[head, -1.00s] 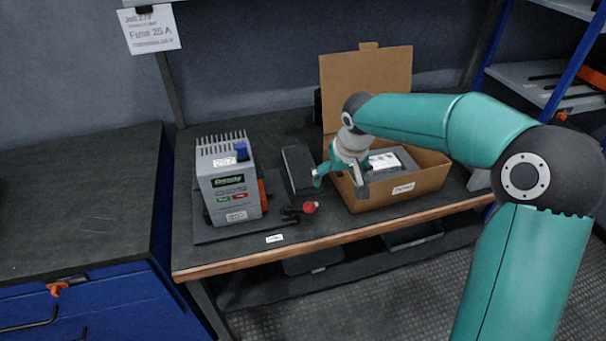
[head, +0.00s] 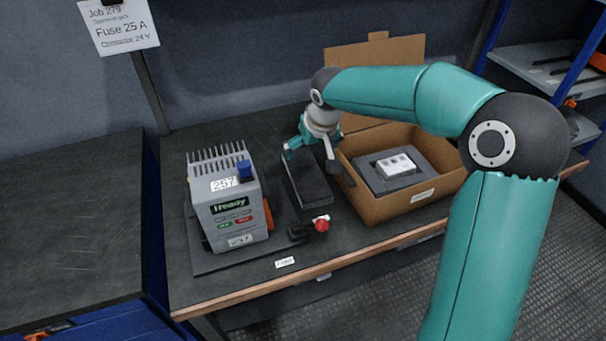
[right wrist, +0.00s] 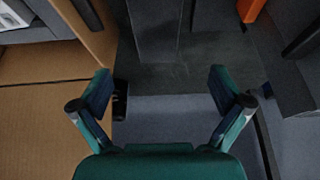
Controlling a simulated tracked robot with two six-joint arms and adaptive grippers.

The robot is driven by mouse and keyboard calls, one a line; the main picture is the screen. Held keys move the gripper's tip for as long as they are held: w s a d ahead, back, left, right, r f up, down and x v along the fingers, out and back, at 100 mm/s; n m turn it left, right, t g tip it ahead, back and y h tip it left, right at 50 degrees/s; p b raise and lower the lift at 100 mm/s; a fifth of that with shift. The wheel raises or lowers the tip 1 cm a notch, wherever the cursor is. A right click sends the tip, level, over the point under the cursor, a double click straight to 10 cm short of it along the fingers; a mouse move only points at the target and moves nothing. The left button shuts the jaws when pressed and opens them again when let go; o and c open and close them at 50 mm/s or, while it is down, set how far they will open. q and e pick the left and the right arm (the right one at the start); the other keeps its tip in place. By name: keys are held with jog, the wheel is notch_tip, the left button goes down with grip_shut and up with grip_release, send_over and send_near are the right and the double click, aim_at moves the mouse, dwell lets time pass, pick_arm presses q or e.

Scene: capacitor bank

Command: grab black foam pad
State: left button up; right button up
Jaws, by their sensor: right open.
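The black foam pad (head: 310,186) is a long dark slab on the bench, between the grey device and the cardboard box. It also shows at the top of the right wrist view (right wrist: 153,28), seen from above. My right gripper (head: 309,158) is above the pad's far end, with its fingers spread and nothing between them. In the right wrist view, the open fingers (right wrist: 160,90) frame bare bench just beside the pad's end. Whether a fingertip touches the pad cannot be told. My left gripper is not in view.
The open cardboard box (head: 398,208) stands right of the pad, holding a grey foam insert (head: 365,174) with a white part (head: 396,165). The grey device (head: 232,215) stands left. A red knob (head: 321,223) lies near the pad's front end. A paper note (head: 122,28) hangs at upper left.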

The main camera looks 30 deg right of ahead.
send_over(306, 172)
jog(key=s, duration=0.3)
jog(key=f, duration=0.7)
jog(key=shift+a+f, duration=0.3)
jog(key=shift+x, duration=2.95)
jog(key=shift+w+a, duration=0.1)
jog(key=shift+w, duration=0.05)
jog(key=c, duration=0.7)
